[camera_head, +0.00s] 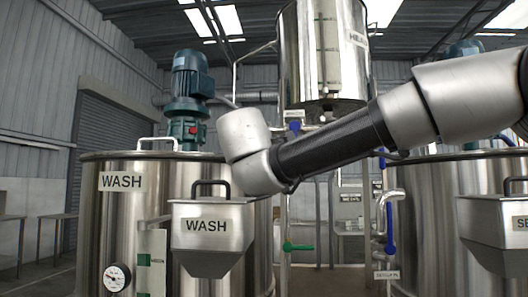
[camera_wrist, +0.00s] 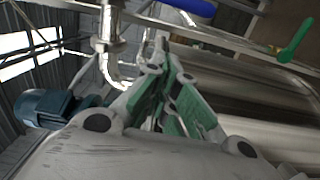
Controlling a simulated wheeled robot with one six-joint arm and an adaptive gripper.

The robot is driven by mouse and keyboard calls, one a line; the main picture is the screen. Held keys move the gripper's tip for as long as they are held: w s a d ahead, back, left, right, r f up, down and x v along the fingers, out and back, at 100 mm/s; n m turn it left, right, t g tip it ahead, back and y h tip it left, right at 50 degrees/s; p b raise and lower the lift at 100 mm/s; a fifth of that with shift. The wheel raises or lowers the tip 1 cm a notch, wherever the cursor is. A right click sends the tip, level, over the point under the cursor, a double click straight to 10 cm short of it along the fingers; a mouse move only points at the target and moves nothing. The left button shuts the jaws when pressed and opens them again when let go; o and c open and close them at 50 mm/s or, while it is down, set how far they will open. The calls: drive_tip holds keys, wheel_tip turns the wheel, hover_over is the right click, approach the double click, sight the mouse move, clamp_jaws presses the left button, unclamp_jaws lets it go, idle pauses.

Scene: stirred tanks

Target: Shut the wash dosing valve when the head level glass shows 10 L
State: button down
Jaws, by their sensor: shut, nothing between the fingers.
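The steel head tank (camera_head: 300,55) hangs at the top centre in the head view. Its level glass (camera_head: 328,38) is a narrow upright strip; I cannot read a level on it. A blue valve handle (camera_head: 294,126) shows under that tank, with a tag too small to read, so I cannot tell if it is the wash dosing valve. The wash tank (camera_head: 150,225) stands at the left. My gripper, hidden in the head view, shows in the wrist view (camera_wrist: 176,98) with green pads, shut and empty. A blue handle (camera_wrist: 195,6) and a green handle (camera_wrist: 296,38) appear beyond it, apart from the fingers.
My arm crosses in front of the head tank's lower pipes. A WASH hopper (camera_head: 208,250) stands at the front, another hopper (camera_head: 495,240) at the right. A green lever (camera_head: 298,247) and a blue lever (camera_head: 389,230) sit on pipes between the tanks.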

drive_tip(key=d, duration=0.1)
drive_tip(key=w+d, duration=0.2)
drive_tip(key=d, duration=0.1)
drive_tip(key=shift+f, duration=0.15)
drive_tip(key=shift+d+f+n, duration=0.15)
drive_tip(key=shift+d+n, duration=0.35)
drive_tip(key=shift+d, duration=0.15)
drive_tip(key=shift+w, duration=0.1)
